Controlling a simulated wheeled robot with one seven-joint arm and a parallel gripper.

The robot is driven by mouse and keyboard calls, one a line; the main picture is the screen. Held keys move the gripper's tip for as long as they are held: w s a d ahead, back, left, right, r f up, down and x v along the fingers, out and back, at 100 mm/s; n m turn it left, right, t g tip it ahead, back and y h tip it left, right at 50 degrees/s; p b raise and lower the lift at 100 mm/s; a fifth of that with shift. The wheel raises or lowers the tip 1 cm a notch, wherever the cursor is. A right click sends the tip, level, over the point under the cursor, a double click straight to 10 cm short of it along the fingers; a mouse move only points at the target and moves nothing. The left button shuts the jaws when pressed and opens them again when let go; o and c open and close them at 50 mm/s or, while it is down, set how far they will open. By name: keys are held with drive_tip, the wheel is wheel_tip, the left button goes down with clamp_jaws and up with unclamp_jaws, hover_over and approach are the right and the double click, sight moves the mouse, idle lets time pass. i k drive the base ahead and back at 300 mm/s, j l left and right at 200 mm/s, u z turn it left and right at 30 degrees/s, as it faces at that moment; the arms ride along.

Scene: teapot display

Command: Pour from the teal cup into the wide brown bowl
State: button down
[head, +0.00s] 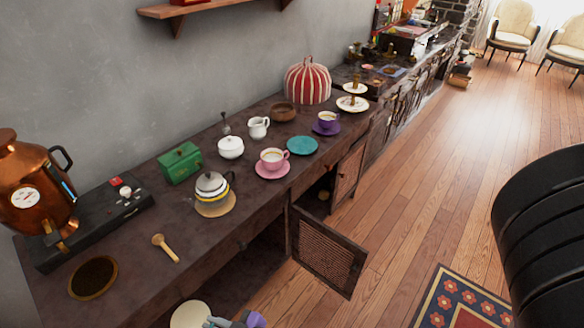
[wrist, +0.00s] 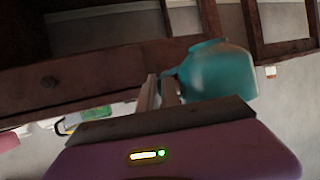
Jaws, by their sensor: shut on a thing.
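The teal cup (wrist: 215,72) is in the wrist view, just beyond my fingers (wrist: 160,92), which are shut on its handle side. In the head view my gripper (head: 232,322) is at the bottom edge, mostly cut off, in front of the counter. The cup's pale round top (head: 190,315) shows beside the fingertips, looking roughly level. The wide brown bowl (head: 91,298), with a tan-brown rim and dark inside, sits at the near left end of the counter, left of my gripper.
A smaller brown bowl (head: 283,112) is farther back. A cabinet door (head: 327,255) hangs open. The teal saucer (head: 302,145) is empty.

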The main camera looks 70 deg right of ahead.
sight(282, 112)
drive_tip(key=k+l, duration=0.1)
drive_tip(key=l, duration=1.1)
drive_tip(key=k+l, duration=0.15)
drive_tip(key=l, duration=0.45)
drive_tip(key=k+l, duration=0.1)
drive_tip(key=l, duration=1.05)
drive_tip(key=k+u, duration=0.05)
